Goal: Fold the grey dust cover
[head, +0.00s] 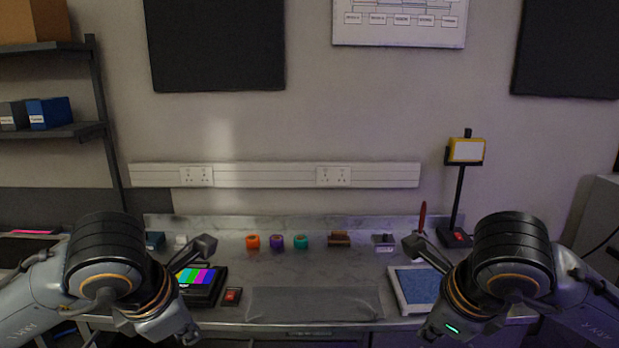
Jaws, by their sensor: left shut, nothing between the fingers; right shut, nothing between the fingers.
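The grey dust cover (315,304) lies flat along the front of the metal workbench, a wide, thin sheet close in colour to the bench top. It looks spread out, with its front edge near the bench's front edge. My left gripper (205,246) is shut and empty, above and to the left of the cover. My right gripper (412,244) is shut and empty, above and to the right of it. Neither gripper touches the cover.
A blue-faced panel (422,290) lies right. Orange (252,242), purple (277,242) and teal (301,242) pieces line the back. The middle is clear.

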